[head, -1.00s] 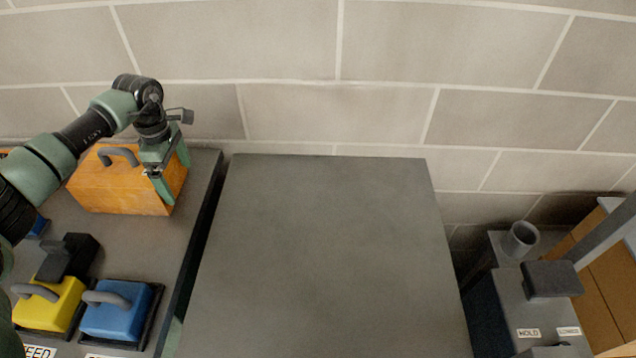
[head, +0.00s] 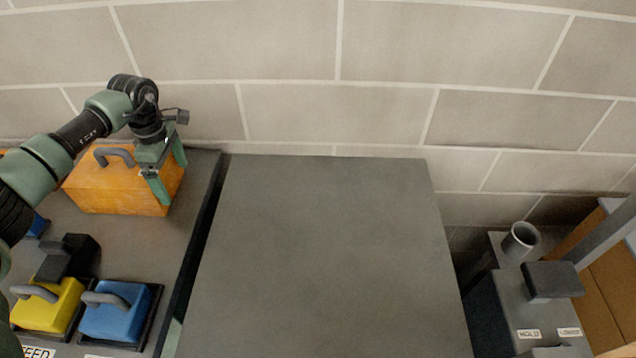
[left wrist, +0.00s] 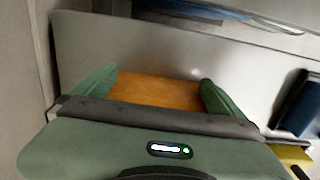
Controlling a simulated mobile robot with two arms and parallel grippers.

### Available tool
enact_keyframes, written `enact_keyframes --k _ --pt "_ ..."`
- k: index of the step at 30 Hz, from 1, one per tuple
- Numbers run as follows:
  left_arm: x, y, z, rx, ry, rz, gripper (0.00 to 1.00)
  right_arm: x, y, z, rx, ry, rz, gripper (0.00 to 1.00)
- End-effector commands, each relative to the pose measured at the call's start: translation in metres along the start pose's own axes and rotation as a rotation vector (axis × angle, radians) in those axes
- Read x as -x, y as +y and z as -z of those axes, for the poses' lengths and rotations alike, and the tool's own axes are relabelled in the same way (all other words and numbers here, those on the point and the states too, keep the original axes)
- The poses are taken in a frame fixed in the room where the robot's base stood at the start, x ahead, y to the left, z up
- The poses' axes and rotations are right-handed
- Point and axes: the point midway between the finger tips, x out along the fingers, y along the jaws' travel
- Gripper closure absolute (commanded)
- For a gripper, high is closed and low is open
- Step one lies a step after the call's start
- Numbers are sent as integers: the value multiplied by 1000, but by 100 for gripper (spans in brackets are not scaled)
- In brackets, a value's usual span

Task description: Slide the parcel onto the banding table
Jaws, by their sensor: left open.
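The parcel appears to be the orange-brown box (head: 115,188) with a grey handle on top, at the back of the left-hand grey surface in the head view. My left gripper (head: 171,182) is open at the box's right end, its fingers pointing down. In the left wrist view, the box (left wrist: 155,92) shows between the two spread fingers; I cannot tell whether they touch it. A bare dark grey table (head: 320,250), probably the banding table, stands in the middle. My right gripper is not in view.
A dark gap (head: 200,235) separates the left surface (head: 165,245) from the middle table. Yellow (head: 48,312) and blue (head: 113,312) handled blocks sit at the front left, near a black block (head: 68,258). A grey unit with a cup (head: 520,240) stands right. A block wall (head: 290,110) closes the back.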

Motion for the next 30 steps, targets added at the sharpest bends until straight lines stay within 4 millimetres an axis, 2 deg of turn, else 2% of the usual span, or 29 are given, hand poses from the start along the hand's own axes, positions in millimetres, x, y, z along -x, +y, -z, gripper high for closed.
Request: enact_keyframes --k 30 --pt "0 0 14 3 3 1 0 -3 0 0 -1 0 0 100"
